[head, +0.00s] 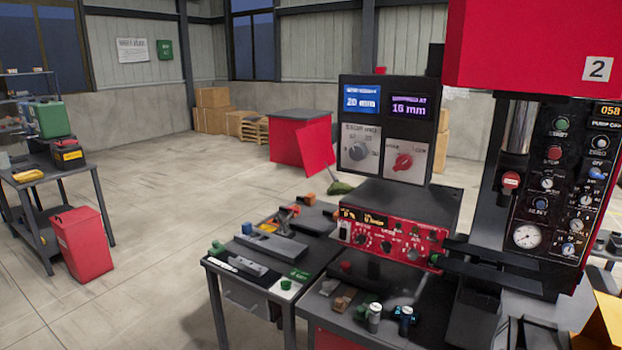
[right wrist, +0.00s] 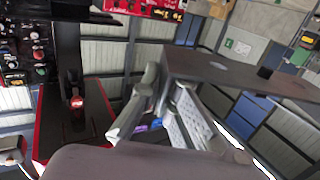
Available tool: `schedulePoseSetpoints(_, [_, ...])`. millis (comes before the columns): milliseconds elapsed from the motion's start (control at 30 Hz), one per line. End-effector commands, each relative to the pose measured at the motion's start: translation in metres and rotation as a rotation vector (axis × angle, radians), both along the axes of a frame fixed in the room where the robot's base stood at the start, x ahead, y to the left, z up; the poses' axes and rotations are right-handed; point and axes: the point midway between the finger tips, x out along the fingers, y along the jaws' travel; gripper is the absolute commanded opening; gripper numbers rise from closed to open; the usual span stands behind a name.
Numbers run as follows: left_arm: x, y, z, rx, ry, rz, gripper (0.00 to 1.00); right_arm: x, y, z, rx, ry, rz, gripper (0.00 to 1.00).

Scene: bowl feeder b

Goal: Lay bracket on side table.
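In the right wrist view my right gripper (right wrist: 163,88) has its grey fingers drawn together at the left end of a dark flat plate. This plate, seemingly the bracket (right wrist: 235,78), has a pale hole and sticks out to the right of the fingertips. The exact contact is partly hidden by the fingers. In the head view a small dark-topped table (head: 233,285) stands left of the press station; it could be the side table, and tools and parts lie on it. I see neither gripper clearly in the head view.
A red control box (head: 400,235) and a tall press (head: 555,185) stand at the right. A cart (head: 95,165) with cases and a red bin (head: 82,245) are at the left. A red cabinet (head: 297,135) stands farther back. The floor between is open.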

Motion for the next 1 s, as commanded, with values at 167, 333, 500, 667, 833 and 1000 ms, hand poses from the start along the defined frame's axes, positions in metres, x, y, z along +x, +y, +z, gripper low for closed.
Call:
schedulePoseSetpoints(167, [0.000, 0.000, -0.001, 0.000, -0.001, 0.000, 0.32, -0.014, 0.012, -0.006, 0.002, -0.002, 0.026, 0.00])
schedulePoseSetpoints(333, [0.002, 0.000, -0.001, -0.001, -0.003, 0.000, 0.32, -0.039, 0.013, -0.018, 0.003, 0.002, 0.028, 0.00])
schedulePoseSetpoints(500, [0.003, 0.000, -0.001, -0.001, -0.005, 0.000, 0.32, -0.069, 0.012, -0.029, 0.002, 0.002, 0.027, 0.00])
schedulePoseSetpoints(667, [0.003, 0.000, -0.001, -0.001, -0.005, 0.000, 0.32, -0.086, 0.012, -0.032, 0.001, -0.002, 0.025, 0.00])
schedulePoseSetpoints(833, [0.003, 0.000, -0.001, -0.001, -0.005, 0.000, 0.32, -0.090, 0.012, -0.033, 0.001, -0.005, 0.025, 0.00])
schedulePoseSetpoints(1000, [0.002, 0.000, -0.001, 0.000, -0.005, 0.000, 0.32, -0.089, 0.014, -0.031, 0.000, -0.007, 0.039, 0.00])
